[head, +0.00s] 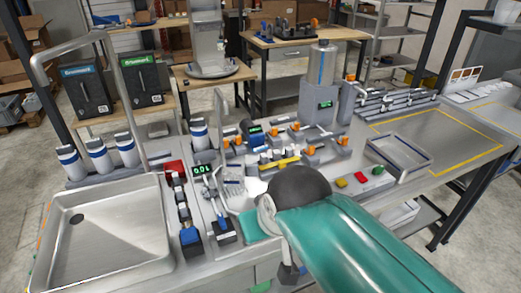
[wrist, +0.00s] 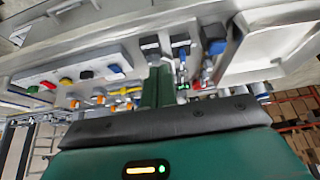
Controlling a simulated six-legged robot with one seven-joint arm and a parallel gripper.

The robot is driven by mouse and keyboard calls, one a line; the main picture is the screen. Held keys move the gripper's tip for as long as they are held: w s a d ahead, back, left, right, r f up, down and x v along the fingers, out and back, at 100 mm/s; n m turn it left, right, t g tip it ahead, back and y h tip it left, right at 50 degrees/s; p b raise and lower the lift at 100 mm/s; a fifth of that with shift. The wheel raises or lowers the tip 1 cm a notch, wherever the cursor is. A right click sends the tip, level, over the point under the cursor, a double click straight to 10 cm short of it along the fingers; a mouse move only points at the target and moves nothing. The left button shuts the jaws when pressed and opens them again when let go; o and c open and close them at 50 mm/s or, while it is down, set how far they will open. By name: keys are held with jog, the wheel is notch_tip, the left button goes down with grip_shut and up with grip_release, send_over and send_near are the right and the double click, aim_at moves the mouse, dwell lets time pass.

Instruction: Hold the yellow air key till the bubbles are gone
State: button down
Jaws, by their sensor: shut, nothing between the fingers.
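A small yellow key (head: 341,183) sits on the light panel right of my arm in the head view, beside a red key (head: 360,177) and a green key (head: 378,170). The wrist view shows the yellow key (wrist: 66,82) left of my gripper, with a black key (wrist: 86,74) and a blue key (wrist: 115,68) nearer to it. My gripper (wrist: 158,78) is shut and empty, apart from the yellow key. Bubbles cannot be made out in either view.
A sink (head: 110,235) lies at the left. Two blue-ended levers (head: 190,236) stand at the bench front. A yellow bar (head: 279,163) and several orange-topped fittings lie behind my wrist. A tall cylinder (head: 322,65) stands behind them.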

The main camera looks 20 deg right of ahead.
dwell(0.4)
jog(key=m+t+y, duration=0.2)
jog(key=m+t, duration=0.1)
jog(key=m, duration=2.2)
send_over(345, 183)
jog(key=f, duration=0.1)
jog(key=shift+s+f, duration=0.1)
jog(key=shift+f, duration=0.1)
jog(key=shift+f, duration=4.35)
jog(key=shift+f, duration=0.4)
